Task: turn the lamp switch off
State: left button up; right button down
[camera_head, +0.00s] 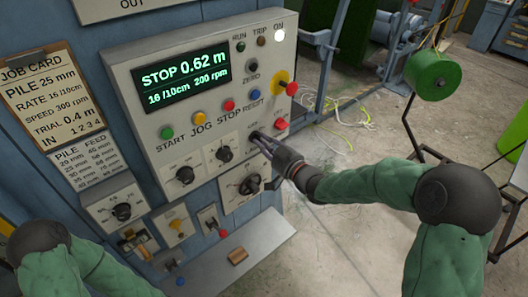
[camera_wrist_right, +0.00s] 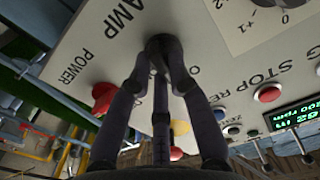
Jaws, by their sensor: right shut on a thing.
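The lamp switch (camera_wrist_right: 160,42) is a small dark knob on the light grey control panel (camera_head: 150,66), below a partly seen "LAMP" label in the right wrist view. My right gripper (camera_wrist_right: 162,58) has its dark fingers closed together around the knob. In the head view the right gripper (camera_head: 262,142) reaches the panel's lower right from the right, and its fingers hide most of the switch. The switch's set position cannot be read. My left arm shows at the lower left, but its gripper is out of view.
A yellow-and-red stop button (camera_head: 283,84) is above. The ON light (camera_head: 279,35) glows white. The display (camera_head: 183,77) reads STOP 0.62 m. A black selector dial (camera_head: 249,185) sits just below the gripper.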

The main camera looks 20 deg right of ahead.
jog(key=shift+f+n+b, duration=0.1)
jog(key=shift+n+b, duration=0.6)
jog(key=shift+b, duration=0.15)
jog(key=c, duration=1.1)
grip_release()
jog(key=shift+c, duration=0.2)
jog(key=shift+s, duration=0.1)
jog(key=v, duration=1.1)
jog(key=shift+s+d, duration=0.15)
jog(key=shift+s, duration=0.25)
